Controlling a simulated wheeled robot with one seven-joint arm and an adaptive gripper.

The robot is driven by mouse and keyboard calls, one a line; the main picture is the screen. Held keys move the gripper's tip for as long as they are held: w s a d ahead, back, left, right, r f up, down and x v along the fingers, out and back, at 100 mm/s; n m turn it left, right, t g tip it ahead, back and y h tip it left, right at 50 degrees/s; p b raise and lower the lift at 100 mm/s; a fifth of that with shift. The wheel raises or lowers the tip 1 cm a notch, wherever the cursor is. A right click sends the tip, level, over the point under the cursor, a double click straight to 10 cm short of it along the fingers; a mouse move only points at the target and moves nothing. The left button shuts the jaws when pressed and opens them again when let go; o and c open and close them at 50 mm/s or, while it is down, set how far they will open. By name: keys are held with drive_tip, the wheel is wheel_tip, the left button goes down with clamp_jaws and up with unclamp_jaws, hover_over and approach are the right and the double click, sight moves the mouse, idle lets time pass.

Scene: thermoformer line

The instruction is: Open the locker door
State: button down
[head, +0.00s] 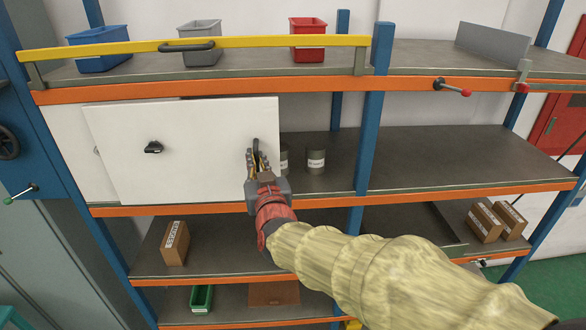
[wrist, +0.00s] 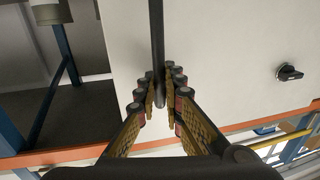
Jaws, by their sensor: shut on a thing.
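The locker door is a flat white panel (head: 200,165) on the middle shelf. It carries a dark rotary knob (head: 153,147), and a dark upright bar handle (head: 256,146) near its right edge. My gripper (head: 258,162) is at this handle, with its fingers closed around the bar. In the wrist view the handle (wrist: 157,40) runs between the two finger pads of my gripper (wrist: 160,85), in front of the white door (wrist: 220,60). The door stands in front of another white panel (head: 65,140) at left. How far it is open, I cannot tell.
Grey cans (head: 316,160) stand on the shelf right of the door. A yellow rail (head: 270,42) and bins line the shelf above. A blue post (head: 372,110) stands right of my gripper. Cardboard boxes (head: 175,243) sit on the shelf below. The middle shelf's right part is clear.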

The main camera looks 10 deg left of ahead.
drive_tip(key=p, duration=0.1)
approach(221, 152)
drive_tip(key=x, duration=0.5)
drive_tip(key=shift+w, duration=0.15)
drive_tip(key=c, duration=2)
unclamp_jaws()
drive_tip(key=shift+c, duration=0.2)
drive_tip(key=shift+o, duration=0.4)
drive_tip(key=v, duration=1.2)
